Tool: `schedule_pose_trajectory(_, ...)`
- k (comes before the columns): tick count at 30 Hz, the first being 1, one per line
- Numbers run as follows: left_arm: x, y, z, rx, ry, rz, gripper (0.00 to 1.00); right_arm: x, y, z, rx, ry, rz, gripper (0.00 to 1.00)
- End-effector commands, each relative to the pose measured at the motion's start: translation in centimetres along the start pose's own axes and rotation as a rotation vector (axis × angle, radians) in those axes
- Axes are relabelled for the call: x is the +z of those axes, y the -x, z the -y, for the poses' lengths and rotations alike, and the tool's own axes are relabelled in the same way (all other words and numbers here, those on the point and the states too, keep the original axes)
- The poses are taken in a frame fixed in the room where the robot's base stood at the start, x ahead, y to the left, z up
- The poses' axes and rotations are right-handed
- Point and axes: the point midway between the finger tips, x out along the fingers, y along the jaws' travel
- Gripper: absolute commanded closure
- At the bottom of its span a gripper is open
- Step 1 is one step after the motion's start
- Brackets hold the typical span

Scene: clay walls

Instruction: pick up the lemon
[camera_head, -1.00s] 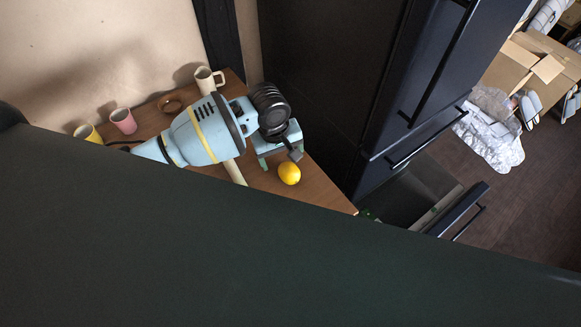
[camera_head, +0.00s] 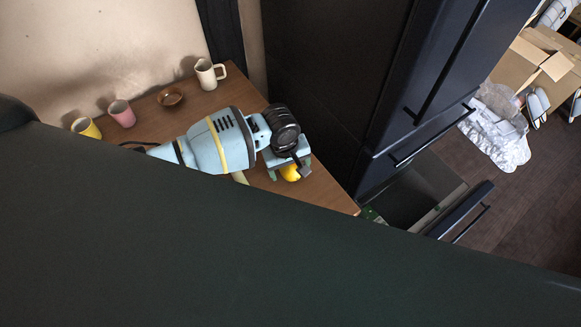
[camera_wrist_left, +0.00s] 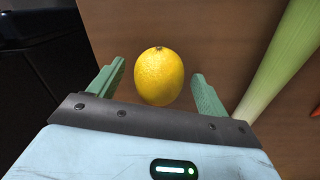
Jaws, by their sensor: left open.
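The yellow lemon (camera_head: 291,173) lies on the wooden table, partly hidden under my left gripper in the head view. In the left wrist view the lemon (camera_wrist_left: 159,76) shows whole, between the two green fingers. My left gripper (camera_head: 290,176) is open, with one finger on each side of the lemon. A gap shows between the lemon and each finger in the left wrist view. My right gripper is not in view.
A pale green-white stalk (camera_wrist_left: 283,62) lies beside the lemon. The table (camera_head: 325,195) also holds a pitcher (camera_head: 208,74), a brown bowl (camera_head: 170,97), a pink cup (camera_head: 122,113) and a yellow cup (camera_head: 86,127). A dark refrigerator (camera_head: 335,85) with an open drawer (camera_head: 462,210) stands to the right.

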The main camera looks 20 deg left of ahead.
Motion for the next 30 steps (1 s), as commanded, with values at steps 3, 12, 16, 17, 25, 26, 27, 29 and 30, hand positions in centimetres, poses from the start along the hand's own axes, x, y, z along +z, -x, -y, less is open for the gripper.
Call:
schedule_pose_trajectory(3,0.0,0.1,-0.1,0.001,0.000,-0.001,0.25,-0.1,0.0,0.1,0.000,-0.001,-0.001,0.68)
schedule_pose_trajectory(12,0.0,0.1,0.0,0.000,0.000,0.000,0.64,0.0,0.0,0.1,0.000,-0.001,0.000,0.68)
schedule_pose_trajectory(16,0.0,0.1,0.0,0.001,0.000,0.000,0.73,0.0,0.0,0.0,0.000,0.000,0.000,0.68)
schedule_pose_trajectory(17,0.0,0.1,0.0,0.001,0.000,0.000,0.73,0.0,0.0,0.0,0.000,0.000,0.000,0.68)
schedule_pose_trajectory(25,0.0,0.6,-0.1,0.001,0.000,-0.001,0.73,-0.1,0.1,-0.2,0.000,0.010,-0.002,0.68)
schedule_pose_trajectory(26,0.0,0.8,-0.1,0.002,0.000,-0.001,0.73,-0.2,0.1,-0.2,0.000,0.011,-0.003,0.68)
schedule_pose_trajectory(27,-0.1,1.1,-0.2,0.003,0.000,-0.002,0.73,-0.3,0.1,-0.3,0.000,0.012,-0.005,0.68)
schedule_pose_trajectory(29,0.0,1.7,-0.3,0.004,-0.001,-0.002,0.73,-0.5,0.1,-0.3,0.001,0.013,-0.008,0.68)
schedule_pose_trajectory(30,-0.1,2.2,-0.3,0.003,0.000,-0.002,0.73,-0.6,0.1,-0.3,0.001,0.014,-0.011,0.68)
